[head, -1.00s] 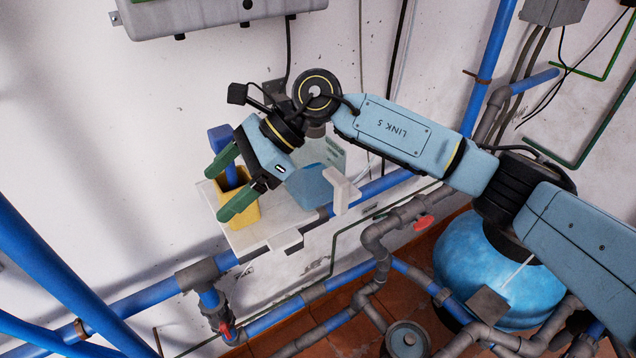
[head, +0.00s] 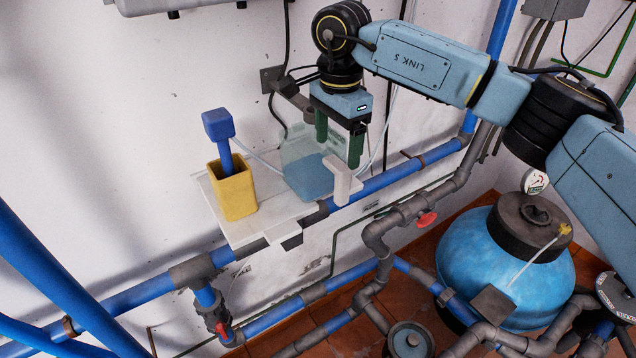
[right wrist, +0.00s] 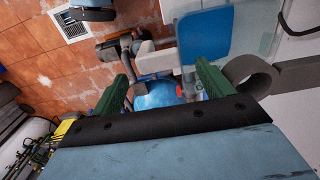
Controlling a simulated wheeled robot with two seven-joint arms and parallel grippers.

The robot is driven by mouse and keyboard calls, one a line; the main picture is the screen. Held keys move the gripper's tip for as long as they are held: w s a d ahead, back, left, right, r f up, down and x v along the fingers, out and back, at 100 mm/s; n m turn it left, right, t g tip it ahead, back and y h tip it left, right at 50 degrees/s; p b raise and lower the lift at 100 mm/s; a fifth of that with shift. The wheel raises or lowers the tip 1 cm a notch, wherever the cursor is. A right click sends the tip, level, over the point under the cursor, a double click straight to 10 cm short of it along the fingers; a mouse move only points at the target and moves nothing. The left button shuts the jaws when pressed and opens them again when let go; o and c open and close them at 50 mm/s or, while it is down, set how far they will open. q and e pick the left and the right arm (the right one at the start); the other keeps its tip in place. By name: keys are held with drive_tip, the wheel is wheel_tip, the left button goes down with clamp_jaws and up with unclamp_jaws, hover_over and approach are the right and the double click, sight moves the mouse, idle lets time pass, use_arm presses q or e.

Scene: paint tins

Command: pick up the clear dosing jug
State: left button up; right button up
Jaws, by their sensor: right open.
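The clear dosing jug (head: 310,176) stands upright on a white wall shelf (head: 262,233), with blue liquid inside and a pale handle (head: 342,182) on its right. In the right wrist view the jug (right wrist: 203,40) is at the top, with its handle (right wrist: 152,60) to its left. My right gripper (head: 338,150) is open and empty, its green fingers pointing down by the jug's upper right part and just above the handle. In the right wrist view its fingers (right wrist: 160,85) are spread apart. Whether they touch the jug cannot be told. My left gripper is not in view.
A yellow pot (head: 235,192) holding a blue-headed tool (head: 219,125) stands left of the jug on the shelf. Blue pipes (head: 400,178) run beneath the shelf along the wall. A blue tank (head: 480,262) stands on the floor at the lower right.

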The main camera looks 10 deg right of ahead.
sight(339, 164)
wheel_tip(339, 164, down, 9)
drive_tip(key=b, duration=0.4)
drive_tip(key=shift+r+b, duration=0.1)
drive_tip(key=shift+b, duration=0.2)
drive_tip(key=shift+r, duration=0.15)
drive_tip(key=c, duration=1)
drive_tip(key=shift+r, duration=0.5)
drive_tip(key=shift+s+d+r+b, duration=0.1)
drive_tip(key=shift+s+r+b, duration=0.05)
drive_tip(key=shift+r, duration=0.45)
drive_tip(key=shift+s+d+r+b, duration=0.1)
drive_tip(key=shift+s+r+b, duration=0.05)
drive_tip(key=shift+r, duration=0.45)
drive_tip(key=s+d+b, duration=0.1)
drive_tip(key=s+d, duration=0.2)
drive_tip(key=s, duration=0.5)
drive_tip(key=s+d+b, duration=0.1)
drive_tip(key=s+d, duration=0.1)
drive_tip(key=s, duration=0.6)
drive_tip(key=shift+s+d+b, duration=0.15)
drive_tip(key=shift+d+b, duration=0.15)
drive_tip(key=shift+d, duration=0.1)
